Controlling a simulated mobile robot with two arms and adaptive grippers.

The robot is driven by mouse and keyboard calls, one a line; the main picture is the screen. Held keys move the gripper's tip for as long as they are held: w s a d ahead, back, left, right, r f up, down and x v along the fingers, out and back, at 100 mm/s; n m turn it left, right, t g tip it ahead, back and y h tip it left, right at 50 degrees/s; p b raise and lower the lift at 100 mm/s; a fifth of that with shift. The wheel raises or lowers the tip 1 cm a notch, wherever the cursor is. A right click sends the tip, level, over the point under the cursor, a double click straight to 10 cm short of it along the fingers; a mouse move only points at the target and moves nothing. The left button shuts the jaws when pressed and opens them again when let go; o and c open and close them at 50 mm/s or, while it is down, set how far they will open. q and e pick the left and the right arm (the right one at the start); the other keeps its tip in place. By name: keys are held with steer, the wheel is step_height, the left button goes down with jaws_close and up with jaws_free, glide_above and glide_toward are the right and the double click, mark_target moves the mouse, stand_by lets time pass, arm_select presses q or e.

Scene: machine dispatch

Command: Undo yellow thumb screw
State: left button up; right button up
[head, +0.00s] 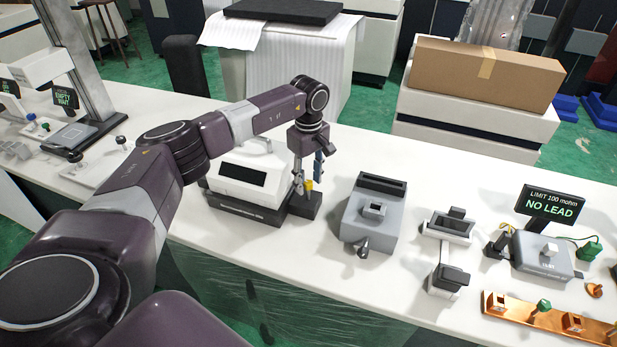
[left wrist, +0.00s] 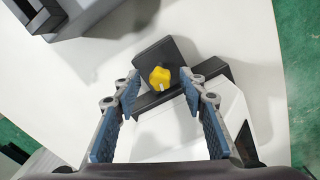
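The yellow thumb screw (head: 309,184) sits on a dark block (head: 304,206) at the right end of a white device with a dark base (head: 240,178). In the left wrist view the star-shaped yellow knob (left wrist: 160,77) appears between the fingertips, with a gap on both sides. My left gripper (head: 304,183) points down at the screw, its fingers (left wrist: 160,82) apart and empty. I cannot tell exactly how far the tips are above or around the knob. My right gripper is not in view.
A grey fixture (head: 372,212) stands right of the device. Further right are a small white and grey fixture (head: 447,228), a "NO LEAD" display (head: 551,205) and a copper bar (head: 545,318). White table surface is free between them.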

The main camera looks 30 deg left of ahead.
arm_select(q)
steer(key=shift+c, duration=0.4)
jaws_close()
